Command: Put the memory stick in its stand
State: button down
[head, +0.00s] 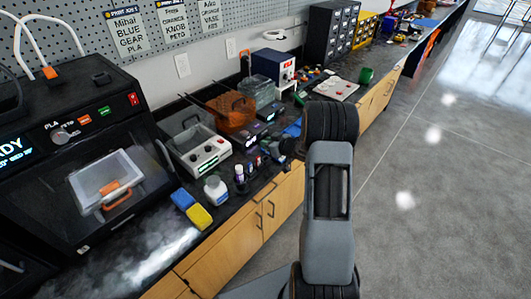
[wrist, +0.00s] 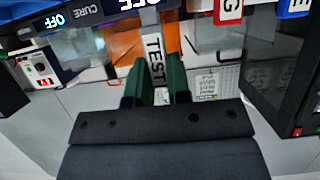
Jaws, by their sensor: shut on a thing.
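My gripper (wrist: 157,88) shows in the wrist view with two dark green fingers closed around a narrow pale piece with black lettering "TEST", which I take to be the memory stick (wrist: 154,60). It sticks out beyond the fingertips, lettered face toward the camera. In the head view my arm reaches over the bench and its dark end is over the bench front. The fingers and the stick cannot be made out there. I cannot pick out the stand for certain in either view.
A black printer (head: 75,150) stands left. The floor (head: 440,150) is clear.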

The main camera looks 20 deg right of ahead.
jog(key=shift+s+a+f, duration=0.1)
jog(key=shift+a+f, duration=0.25)
jog(key=shift+f, duration=0.15)
jog(key=shift+a+f, duration=0.2)
jog(key=shift+f, duration=0.85)
jog(key=shift+s+d+f, duration=0.1)
jog(key=shift+s+f, duration=0.05)
jog(key=shift+f, duration=0.5)
jog(key=c, duration=1.1)
grip_release()
